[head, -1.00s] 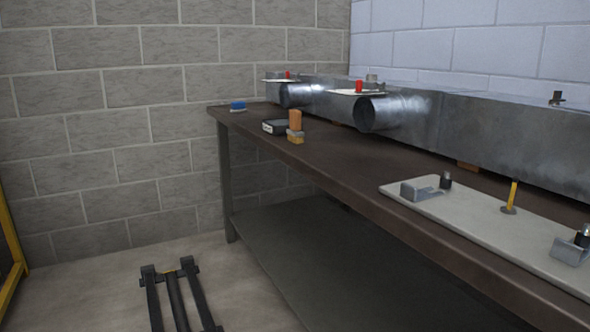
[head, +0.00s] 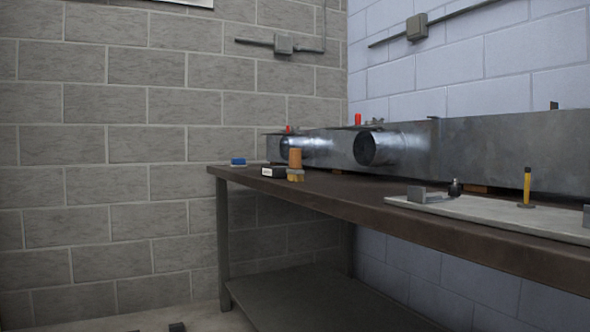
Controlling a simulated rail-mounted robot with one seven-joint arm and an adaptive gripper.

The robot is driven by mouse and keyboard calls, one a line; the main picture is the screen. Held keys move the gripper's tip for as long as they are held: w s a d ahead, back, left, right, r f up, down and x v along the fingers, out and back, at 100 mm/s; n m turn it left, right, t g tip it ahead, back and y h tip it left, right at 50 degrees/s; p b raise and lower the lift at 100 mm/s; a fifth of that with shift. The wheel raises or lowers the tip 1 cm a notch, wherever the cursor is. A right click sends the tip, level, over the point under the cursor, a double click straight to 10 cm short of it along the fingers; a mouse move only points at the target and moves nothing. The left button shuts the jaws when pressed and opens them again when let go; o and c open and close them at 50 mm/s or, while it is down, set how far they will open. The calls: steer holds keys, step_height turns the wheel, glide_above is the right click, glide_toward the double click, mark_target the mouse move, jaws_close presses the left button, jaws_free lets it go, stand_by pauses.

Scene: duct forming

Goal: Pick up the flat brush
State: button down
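The flat brush (head: 295,160) stands upright on the dark workbench (head: 350,195), near its front edge toward the far left end. Its orange-brown handle points up, with a pale band and yellow bristles at the bottom. Nothing is holding it. In the head view, only the dark fingertips of my gripper (head: 155,329) show at the bottom edge, left of the bench. They are apart, with nothing visible between them. They are low in the picture and well away from the brush. The rest of my gripper is out of the picture.
A black box with a pale label (head: 272,171) sits just left of the brush. A blue block-like item (head: 237,162) is near the bench's left end. Metal ducts (head: 480,150) line the back. A pale board (head: 480,212) with tools lies at right.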

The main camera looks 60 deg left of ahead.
steer(key=c, duration=2.2)
jaws_free()
steer(key=o, duration=0.9)
